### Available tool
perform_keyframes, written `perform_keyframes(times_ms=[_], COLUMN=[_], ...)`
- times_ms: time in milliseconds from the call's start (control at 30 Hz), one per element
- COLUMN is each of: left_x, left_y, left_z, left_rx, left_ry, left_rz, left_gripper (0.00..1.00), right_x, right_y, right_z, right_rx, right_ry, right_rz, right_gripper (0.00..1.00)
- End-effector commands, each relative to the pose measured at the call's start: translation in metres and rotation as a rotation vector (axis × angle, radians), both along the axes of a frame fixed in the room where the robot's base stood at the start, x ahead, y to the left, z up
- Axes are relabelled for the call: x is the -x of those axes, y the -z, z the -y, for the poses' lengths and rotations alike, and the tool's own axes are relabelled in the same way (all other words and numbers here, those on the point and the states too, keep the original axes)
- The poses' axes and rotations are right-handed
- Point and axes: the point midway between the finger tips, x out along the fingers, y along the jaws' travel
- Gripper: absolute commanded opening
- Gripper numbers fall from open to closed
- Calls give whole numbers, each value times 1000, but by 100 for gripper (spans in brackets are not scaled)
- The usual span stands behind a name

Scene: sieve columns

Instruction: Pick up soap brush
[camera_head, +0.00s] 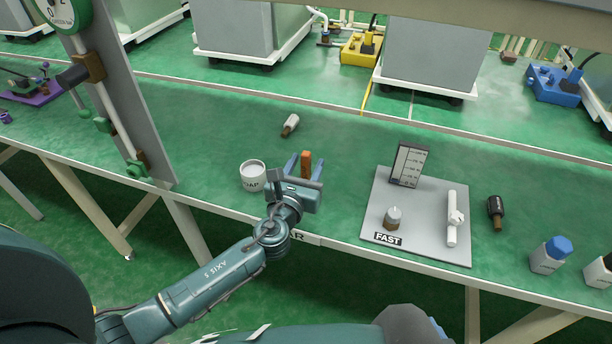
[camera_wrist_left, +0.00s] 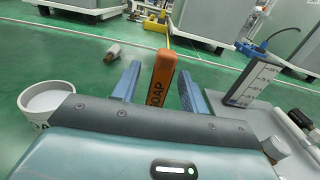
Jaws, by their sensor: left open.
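The soap brush is an orange upright block-like handle marked "SOAP" (camera_wrist_left: 161,78). In the head view its top (camera_head: 306,160) shows just beyond my left gripper (camera_head: 297,163). In the left wrist view the handle stands between the two open blue fingers of the left gripper (camera_wrist_left: 157,82), with a gap on each side. Its lower part is hidden behind the gripper body. My right gripper is not in view.
A grey board labelled "FAST" (camera_head: 377,218) with a scale card, a white tube and a small knob lies to the right. Green bench between is clear.

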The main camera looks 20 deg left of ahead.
Motion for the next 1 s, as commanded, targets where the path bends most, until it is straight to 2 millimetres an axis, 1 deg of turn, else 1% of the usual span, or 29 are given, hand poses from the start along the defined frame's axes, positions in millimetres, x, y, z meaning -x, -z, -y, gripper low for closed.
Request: perform_keyframes(times_ms=[33,100,300,800,833,1000], left_x=[-4,-6,-6,-5,-5,-5], left_y=[0,0,0,0,0,0], left_z=[0,0,0,0,0,0], left_rx=[1,1,1,0,0,0], left_ry=[-1,0,0,0,0,0], left_rz=[0,0,-1,0,0,0], left_gripper=[44,44,43,2,0,0], right_x=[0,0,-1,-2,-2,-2], right_y=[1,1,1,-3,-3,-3], right_z=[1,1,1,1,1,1], right_rx=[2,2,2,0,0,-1], right_ry=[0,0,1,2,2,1], right_rz=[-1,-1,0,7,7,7], right_gripper=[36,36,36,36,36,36])
